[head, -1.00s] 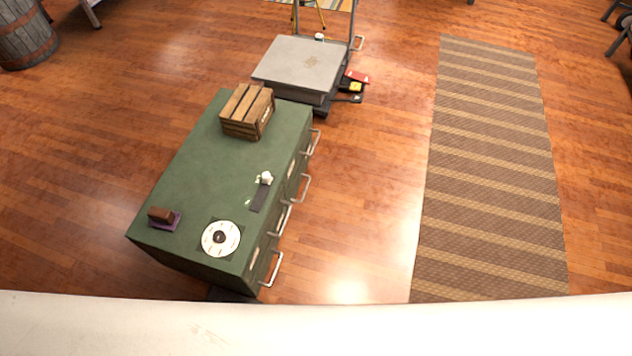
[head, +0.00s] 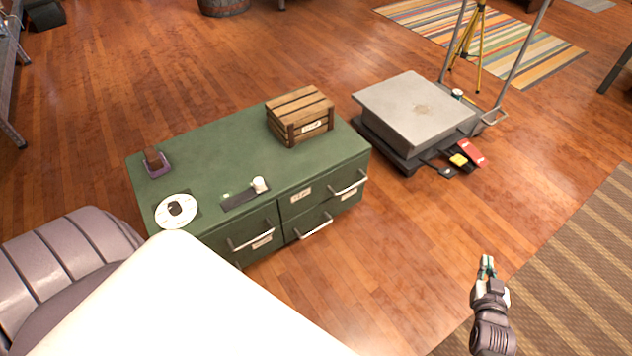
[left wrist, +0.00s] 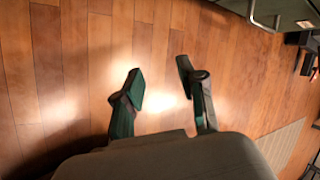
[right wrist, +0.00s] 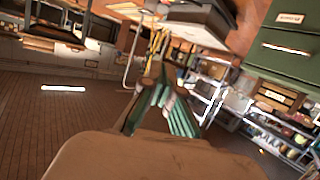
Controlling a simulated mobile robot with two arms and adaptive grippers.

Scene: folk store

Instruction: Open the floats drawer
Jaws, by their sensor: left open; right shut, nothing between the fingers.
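A green drawer cabinet (head: 225,158) stands left of centre in the head view. Its front has several drawers with metal bar handles (head: 349,186) and small labels (head: 301,194); I cannot read which says floats. The drawers I can see look closed, and my white body hides the cabinet's lower left. My right gripper (head: 487,266) is shut and empty, over the floor right of the cabinet and apart from it. The cabinet shows at upper right in the right wrist view (right wrist: 285,52). My left gripper (left wrist: 160,78) is open and empty above floorboards, with a cabinet handle (left wrist: 264,20) beyond it.
A wooden crate (head: 301,117), a white disc (head: 176,210), a brown block on a purple base (head: 154,163) and a dark strip (head: 244,197) sit on the cabinet. A grey platform trolley (head: 415,108) stands to its right. Bare floor (head: 400,240) lies before the cabinet; a striped rug (head: 570,270) is further right.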

